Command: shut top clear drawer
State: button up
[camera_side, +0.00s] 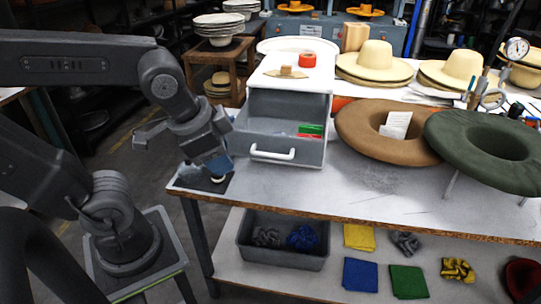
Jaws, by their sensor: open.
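A white-topped cabinet (262,80) stands on the worktable. Its grey, opaque-looking drawer (258,142) is pulled out towards the camera, with a white bar handle (272,155) on its front. A green and red item (310,131) lies inside at the right. The drawer floor is partly hidden by the front panel. My gripper (216,172) points down over the table's left corner, left of the drawer front and apart from the handle. It is open; its fingertips are small and hard to make out. I see nothing held in it.
An orange tape roll (308,59) and a small tan piece (286,72) sit on the cabinet. Brown (360,122) and green (470,135) rings stand right of the drawer. The tabletop before them is clear. A grey bin (280,255) and folded cloths lie on the lower shelf.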

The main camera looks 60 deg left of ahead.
aim_at(285, 127)
jog(key=d+m+y, duration=0.1)
jog(key=m, duration=0.3)
jog(key=f+m+y, duration=0.1)
jog(key=m, duration=0.3)
jog(key=w+d+f+m+y, duration=0.1)
jog(key=m, duration=0.3)
jog(key=shift+d+f+m+g+y, duration=0.25)
jog(key=shift+d+m+g+y, duration=0.05)
jog(key=shift+m+g+y, duration=0.1)
jog(key=c, duration=0.4)
jog(key=d+m, duration=0.1)
jog(key=m, duration=0.2)
jog(key=w+d+m+t+y, duration=0.1)
jog(key=m, duration=0.1)
jog(key=w+d+m+t+y, duration=0.1)
jog(key=m, duration=0.2)
jog(key=shift+d+m, duration=0.15)
jog(key=shift+m, duration=0.15)
grip_shut()
jog(key=w+a+f+m+t, duration=0.1)
jog(key=w+a+f, duration=0.4)
jog(key=w+a, duration=0.2)
jog(key=shift+w+a+f+m+y, duration=0.25)
jog(key=shift+w+m+y, duration=0.15)
jog(key=shift+w, duration=0.4)
jog(key=shift+w+a+r, duration=0.1)
jog(key=w+a, duration=1.5)
